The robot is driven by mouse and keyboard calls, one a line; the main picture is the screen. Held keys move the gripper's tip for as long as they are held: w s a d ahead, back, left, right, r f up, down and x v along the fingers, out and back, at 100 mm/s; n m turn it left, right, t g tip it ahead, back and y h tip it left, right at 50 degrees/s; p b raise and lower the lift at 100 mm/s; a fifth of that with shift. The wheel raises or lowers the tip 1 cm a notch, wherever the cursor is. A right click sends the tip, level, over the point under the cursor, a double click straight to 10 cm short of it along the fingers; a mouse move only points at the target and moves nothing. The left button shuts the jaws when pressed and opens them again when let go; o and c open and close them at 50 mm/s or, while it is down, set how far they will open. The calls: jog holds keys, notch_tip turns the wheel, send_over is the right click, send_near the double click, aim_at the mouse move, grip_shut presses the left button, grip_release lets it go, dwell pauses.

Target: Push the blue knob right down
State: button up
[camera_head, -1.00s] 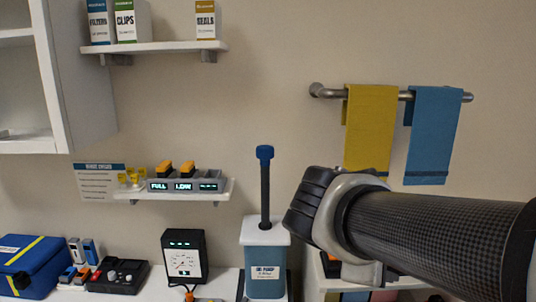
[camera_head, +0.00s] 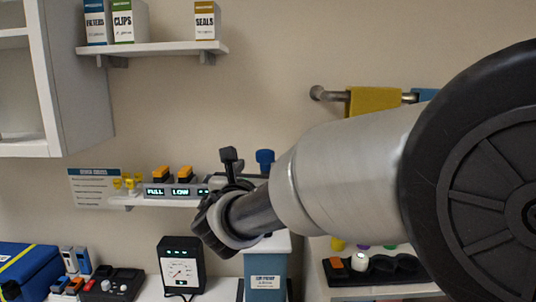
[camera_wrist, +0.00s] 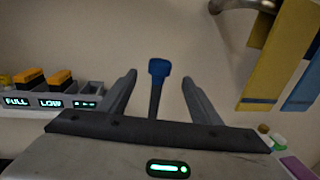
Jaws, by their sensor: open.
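The blue knob (camera_head: 265,157) tops a dark rod on a blue pump box with a white lid (camera_head: 265,275). In the head view my arm hides most of the rod. In the wrist view the knob (camera_wrist: 159,67) stands up at the top of its rod (camera_wrist: 155,100), seen between my two fingers. My gripper (camera_wrist: 158,85) is open, with one finger on each side of the knob in that picture. I cannot tell how far the knob is from the fingertips. In the head view my gripper (camera_head: 230,160) shows left of the knob, partly hidden by my wrist.
A wall shelf (camera_head: 140,202) holds a charger with orange-topped batteries, left of my gripper. A gauge box (camera_head: 181,267) stands left of the pump. A black tray with round items (camera_head: 375,268) is to the right. Towels hang on a rail (camera_head: 330,95).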

aim_at(264, 157)
jog(key=w, duration=0.3)
jog(key=w+d+p, duration=0.1)
jog(key=w, duration=0.6)
jog(key=shift+w+d+p, duration=0.35)
grip_shut()
notch_tip(264, 157, down, 20)
jog(key=b, duration=2)
jog(key=shift+f, duration=0.25)
jog(key=shift+c, duration=1.3)
grip_release()
jog(key=shift+o, duration=1.3)
